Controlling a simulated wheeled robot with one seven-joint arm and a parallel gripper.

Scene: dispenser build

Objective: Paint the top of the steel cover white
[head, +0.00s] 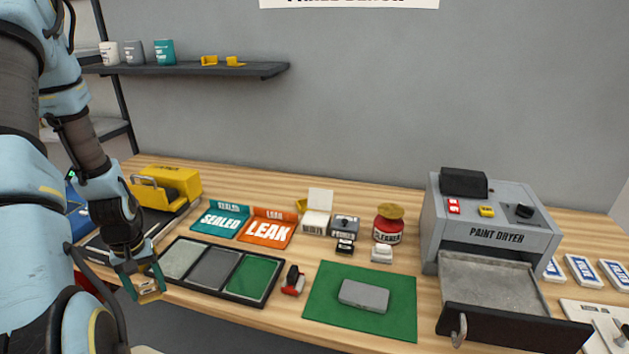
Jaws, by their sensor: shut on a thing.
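The steel cover (363,296) is a flat grey block with rounded corners, lying on a green mat (322,312) at the front middle of the bench. Its top looks plain grey. My gripper (146,287) is at the left, by the bench's front edge, well apart from the cover. It is shut on a small tan-yellow thing, mostly hidden between the fingers; I cannot tell what it is. A dark tray (215,291) close to its right has three compartments: pale grey-white on the left, dark grey in the middle, green on the right.
A red and black tool (292,281) stands between tray and mat. The paint dryer (488,220) is at the right, its drawer (512,325) pulled out. SEALED (219,221) and LEAK (265,230) trays, a red jar (388,225) and small boxes stand behind. Cans (134,52) sit on the shelf.

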